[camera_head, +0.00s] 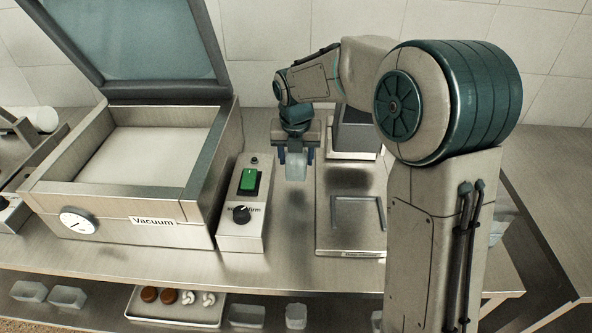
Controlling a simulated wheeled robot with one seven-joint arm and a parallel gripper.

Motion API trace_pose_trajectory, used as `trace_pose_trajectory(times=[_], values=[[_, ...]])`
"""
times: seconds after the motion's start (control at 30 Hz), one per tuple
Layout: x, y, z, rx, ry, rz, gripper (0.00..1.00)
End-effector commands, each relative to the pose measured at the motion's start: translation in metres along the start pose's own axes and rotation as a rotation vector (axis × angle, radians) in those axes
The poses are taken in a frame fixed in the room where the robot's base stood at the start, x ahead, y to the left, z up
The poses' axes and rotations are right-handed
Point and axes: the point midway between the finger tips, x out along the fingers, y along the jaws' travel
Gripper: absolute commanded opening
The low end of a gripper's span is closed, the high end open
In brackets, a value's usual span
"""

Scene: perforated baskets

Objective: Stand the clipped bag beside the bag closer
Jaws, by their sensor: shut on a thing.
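My gripper (296,157) points down over the counter, right of the control box. It is shut on a small pale, translucent bag (296,172), which hangs upright between the dark fingers. A clip on the bag cannot be made out, and I cannot tell whether its bottom touches the counter. Right of it is a metal station (350,238) with a flat plate, an outlined square and a front label too small to read. A dark upright block stands at its back. I cannot tell whether this is the bag closer. My arm hides its right side.
The vacuum machine (120,215) stands at left with its lid raised. The control box (243,210) has a green switch and a black knob. A tray (178,308) of brown and white pieces and several clear containers (246,315) are on the lower shelf. Narrow bare counter lies between box and station.

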Motion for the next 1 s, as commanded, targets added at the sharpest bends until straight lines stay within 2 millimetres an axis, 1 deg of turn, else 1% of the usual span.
trace_pose_trajectory(times=[0.13, 0.33, 0.7, 0.73, 0.8, 1.0], values=[[0.011, 0.000, -0.002, 0.000, -0.001, 0.000, 0.21], [0.038, 0.000, -0.006, 0.000, 0.000, -0.001, 0.21], [0.043, 0.000, -0.006, 0.001, -0.002, 0.001, 0.21], [0.043, 0.000, -0.006, 0.001, -0.002, 0.001, 0.57], [0.042, 0.000, -0.006, 0.001, -0.002, 0.001, 0.73], [0.042, 0.000, -0.006, 0.001, -0.002, 0.000, 0.73]])
